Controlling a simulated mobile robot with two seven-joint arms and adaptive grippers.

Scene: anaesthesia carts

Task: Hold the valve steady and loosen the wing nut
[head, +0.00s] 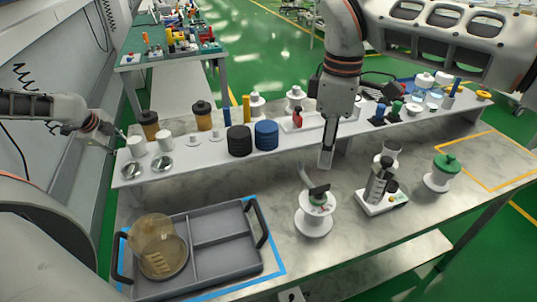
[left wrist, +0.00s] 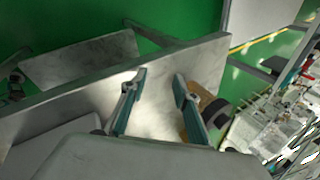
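A white round stand (head: 314,222) with a green ring and a dark, angled top piece stands on the marbled worktop; it looks like the valve, but I cannot make out a wing nut. A bent grey piece rises at its left. My right gripper (head: 326,158) points down just above it, apart from it as far as I see; its fingers overlap edge-on. My left gripper (head: 115,138) is at the far left, away from the stand. The left wrist view shows its two fingers (left wrist: 158,82) spread and empty.
A white-based device (head: 382,202) and a green-topped white stand (head: 443,172) are to the right. The raised shelf (head: 200,153) behind carries jars and several small items.

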